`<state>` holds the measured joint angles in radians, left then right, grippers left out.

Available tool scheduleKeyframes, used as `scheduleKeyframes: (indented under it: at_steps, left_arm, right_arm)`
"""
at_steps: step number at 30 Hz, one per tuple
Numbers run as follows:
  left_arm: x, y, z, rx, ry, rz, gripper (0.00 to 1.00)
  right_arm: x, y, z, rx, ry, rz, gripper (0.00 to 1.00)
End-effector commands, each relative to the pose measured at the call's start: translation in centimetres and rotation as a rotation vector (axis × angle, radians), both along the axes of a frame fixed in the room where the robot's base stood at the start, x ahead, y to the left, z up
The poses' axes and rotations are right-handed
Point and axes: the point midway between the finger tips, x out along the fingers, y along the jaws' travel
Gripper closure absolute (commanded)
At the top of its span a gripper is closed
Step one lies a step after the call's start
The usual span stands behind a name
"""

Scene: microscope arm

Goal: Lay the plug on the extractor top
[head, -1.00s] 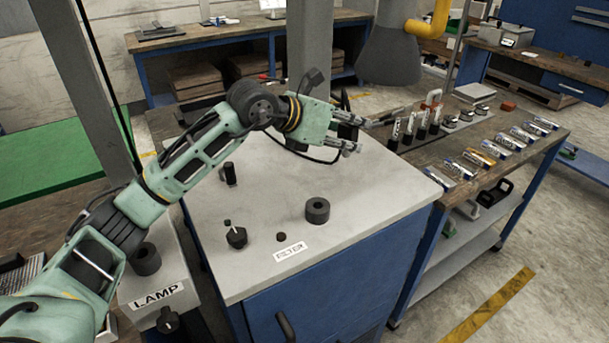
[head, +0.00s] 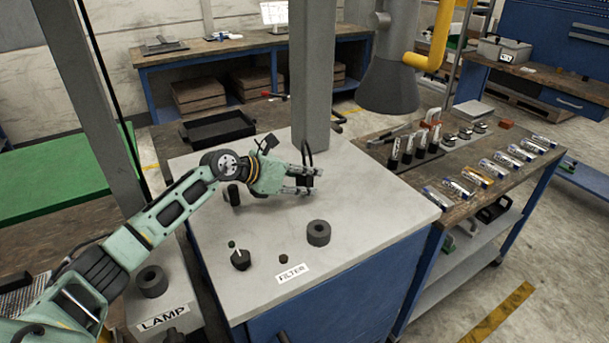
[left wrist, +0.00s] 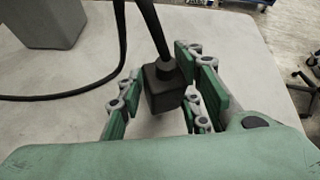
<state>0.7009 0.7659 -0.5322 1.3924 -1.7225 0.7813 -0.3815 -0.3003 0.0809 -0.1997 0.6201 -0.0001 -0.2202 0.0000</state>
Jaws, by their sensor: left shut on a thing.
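My left gripper (head: 309,180) is shut on the black plug (left wrist: 163,88), a square block with a thick cable rising from it. In the head view, the plug (head: 303,181) is small and partly hidden by the fingers. The gripper is over the back part of the extractor top (head: 372,215), a light grey slab on a blue cabinet. In the left wrist view, the plug hangs upright between the green-padded fingers, low over the grey surface. I cannot tell whether it touches the surface. My right gripper is not in view.
A grey post (head: 311,75) stands just behind the gripper. A black ring (head: 318,233), a dark knob (head: 240,259) and a FILTER label (head: 292,273) are on the front part. A cart (head: 455,165) with bottles and slides stands to the right. The top's right side is clear.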

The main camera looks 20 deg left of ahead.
Motion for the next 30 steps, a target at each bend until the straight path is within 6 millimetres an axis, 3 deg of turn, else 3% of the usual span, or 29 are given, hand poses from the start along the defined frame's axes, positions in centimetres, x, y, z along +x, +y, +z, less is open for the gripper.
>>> scheduleKeyframes:
  at_steps: [11, 12, 18, 30]
  left_arm:
    - [0.03, -0.02, -0.46, -0.001, -0.002, 0.0, 1.0]
    - [0.01, -0.01, -0.33, -0.001, -0.001, 0.0, 0.64]
    - [0.0, -0.01, -0.35, 0.0, 0.0, 0.0, 0.48]
    - [-0.24, 0.26, 0.08, 0.001, -0.001, 0.0, 0.48]
  right_arm:
    - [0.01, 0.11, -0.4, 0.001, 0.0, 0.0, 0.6]
    - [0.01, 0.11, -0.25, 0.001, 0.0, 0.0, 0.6]
    - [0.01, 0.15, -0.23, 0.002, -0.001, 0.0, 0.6]
    - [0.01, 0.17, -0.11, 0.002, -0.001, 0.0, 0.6]
